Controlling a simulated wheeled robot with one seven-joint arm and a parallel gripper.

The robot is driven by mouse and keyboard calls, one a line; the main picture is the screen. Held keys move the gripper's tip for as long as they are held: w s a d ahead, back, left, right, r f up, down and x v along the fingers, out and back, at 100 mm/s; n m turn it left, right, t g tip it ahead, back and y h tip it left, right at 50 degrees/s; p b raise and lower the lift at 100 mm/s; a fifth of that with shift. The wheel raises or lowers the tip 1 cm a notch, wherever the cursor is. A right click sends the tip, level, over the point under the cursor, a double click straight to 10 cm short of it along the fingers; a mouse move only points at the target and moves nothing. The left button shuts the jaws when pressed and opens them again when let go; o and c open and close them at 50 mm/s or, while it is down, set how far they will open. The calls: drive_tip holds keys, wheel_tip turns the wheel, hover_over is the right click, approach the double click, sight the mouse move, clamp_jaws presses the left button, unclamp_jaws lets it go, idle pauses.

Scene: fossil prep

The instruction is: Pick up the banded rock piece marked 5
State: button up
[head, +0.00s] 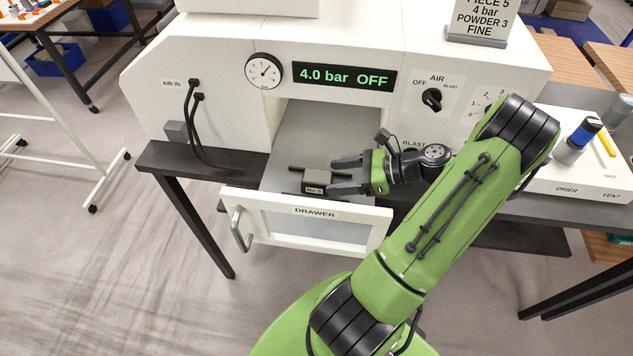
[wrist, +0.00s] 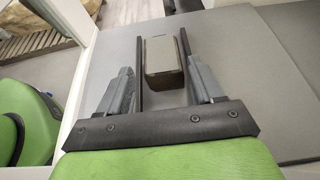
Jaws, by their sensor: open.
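A grey-brown block-shaped rock piece (head: 314,178) sits in the open drawer (head: 280,208). A small label is on its near side, too small to read surely. Its banding cannot be made out. My gripper (head: 307,181) reaches in from the right, open, with its thin dark finger pads on either side of the piece. In the wrist view the piece (wrist: 163,62) lies between the pads of my gripper (wrist: 161,36), towards their far end. A narrow gap shows at the left pad; the right pad is very close, and contact cannot be told.
The white blasting cabinet (head: 340,38) rises behind the drawer, its display (head: 344,77) reading 4.0 bar OFF. The drawer's front panel (head: 310,225) stands near my forearm. Black hoses (head: 193,125) hang at left. A drier (head: 575,180) stands at right.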

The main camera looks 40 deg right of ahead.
sight(323, 177)
drive_tip(key=x, duration=0.5)
drive_tip(key=shift+w+d, duration=0.1)
drive_tip(key=shift+w, duration=0.1)
drive_tip(key=shift+s+r, duration=0.1)
drive_tip(key=shift+s, duration=0.05)
drive_tip(key=shift+c, duration=1)
drive_tip(key=c, duration=0.8)
